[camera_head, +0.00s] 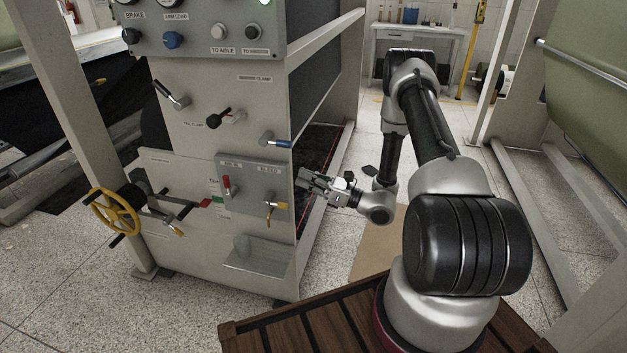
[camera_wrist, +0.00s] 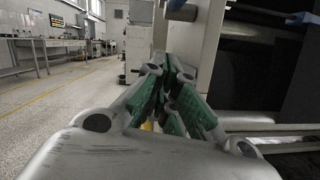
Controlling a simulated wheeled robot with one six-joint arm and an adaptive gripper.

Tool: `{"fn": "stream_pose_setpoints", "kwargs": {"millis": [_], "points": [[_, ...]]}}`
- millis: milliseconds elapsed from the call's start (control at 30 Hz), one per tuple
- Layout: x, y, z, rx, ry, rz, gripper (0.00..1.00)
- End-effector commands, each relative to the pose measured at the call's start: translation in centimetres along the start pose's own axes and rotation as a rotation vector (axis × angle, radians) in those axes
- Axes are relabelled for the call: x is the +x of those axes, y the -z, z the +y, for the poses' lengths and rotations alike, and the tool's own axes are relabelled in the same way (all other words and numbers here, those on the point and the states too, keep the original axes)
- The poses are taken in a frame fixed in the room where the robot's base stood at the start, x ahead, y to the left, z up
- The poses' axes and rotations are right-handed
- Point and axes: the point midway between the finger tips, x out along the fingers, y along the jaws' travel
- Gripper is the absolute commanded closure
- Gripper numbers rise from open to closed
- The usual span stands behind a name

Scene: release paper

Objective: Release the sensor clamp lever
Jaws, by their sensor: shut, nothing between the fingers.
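The grey machine cabinet (camera_head: 215,75) carries several levers, and its small labels are too blurred to tell surely which one is the sensor clamp. A lever with a blue grip (camera_head: 283,143) sits at the right edge of the panel, pointing right. A blue-ended part, likely this same lever (camera_wrist: 183,12), shows at the top of the wrist view. Two black-gripped levers (camera_head: 166,90) (camera_head: 222,115) are further left. My gripper (camera_head: 303,181) is shut and empty, below and slightly right of the blue lever, apart from it. Green finger pads converge in the wrist view (camera_wrist: 173,62).
A small shelf (camera_head: 259,258) juts out below. A yellow handwheel (camera_head: 113,217) is at the left. A frame post (camera_head: 65,120) stands at left.

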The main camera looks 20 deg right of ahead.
Motion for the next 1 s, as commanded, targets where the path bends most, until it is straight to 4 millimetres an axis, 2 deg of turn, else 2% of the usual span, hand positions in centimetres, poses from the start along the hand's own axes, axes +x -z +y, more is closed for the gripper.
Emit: {"fn": "stream_pose_setpoints", "kwargs": {"millis": [33, 233, 300, 500, 1000], "points": [[1.2, 0.0, 0.1, 0.0, -0.005, 0.001, 1.0], [5.4, 0.0, 0.2, 0.0, -0.005, 0.0, 1.0], [5.6, -1.4, 0.0, -0.004, 0.0, -0.002, 1.0], [6.1, -3.4, 0.0, -0.001, 0.0, 0.0, 1.0], [6.1, -3.9, -0.1, 0.001, 0.001, 0.003, 1.0]]}}
